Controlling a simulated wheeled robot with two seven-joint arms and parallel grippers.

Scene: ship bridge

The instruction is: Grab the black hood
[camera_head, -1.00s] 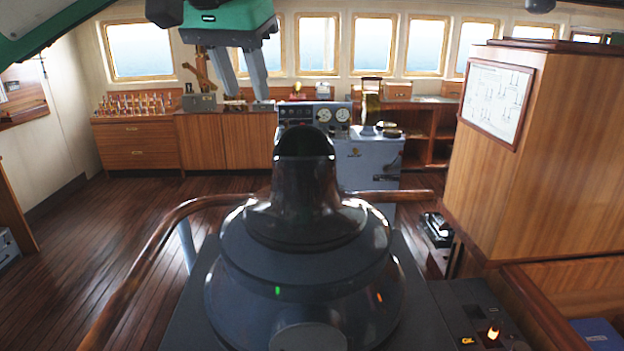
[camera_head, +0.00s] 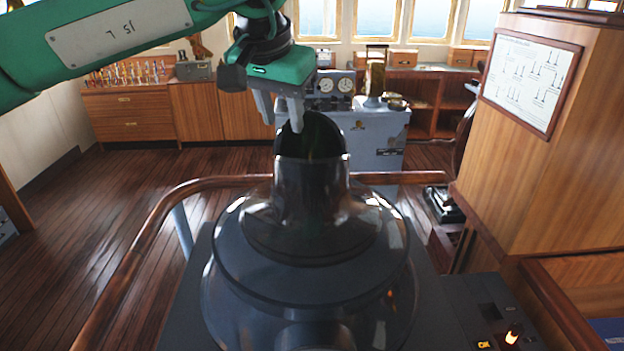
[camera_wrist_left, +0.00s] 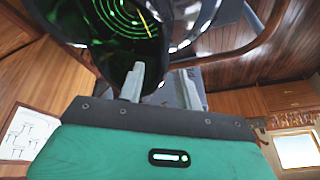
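The black hood (camera_head: 308,190) stands upright on the round dark console (camera_head: 315,270) at the centre of the head view, its opening facing me. My left gripper (camera_head: 283,125) comes in from the upper left and points down at the left side of the hood's top rim. Its fingers are apart. In the left wrist view, one finger of the gripper (camera_wrist_left: 160,70) overlaps the opening of the hood (camera_wrist_left: 105,58) and the other is beyond its edge. Green rings glow inside. Whether either finger touches the rim cannot be told. My right gripper is not in view.
A curved wooden handrail (camera_head: 160,225) runs around the console. A wooden cabinet (camera_head: 530,150) with a framed chart stands at the right. A grey instrument console (camera_head: 375,150) is behind the hood. Open plank floor (camera_head: 100,220) lies at the left.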

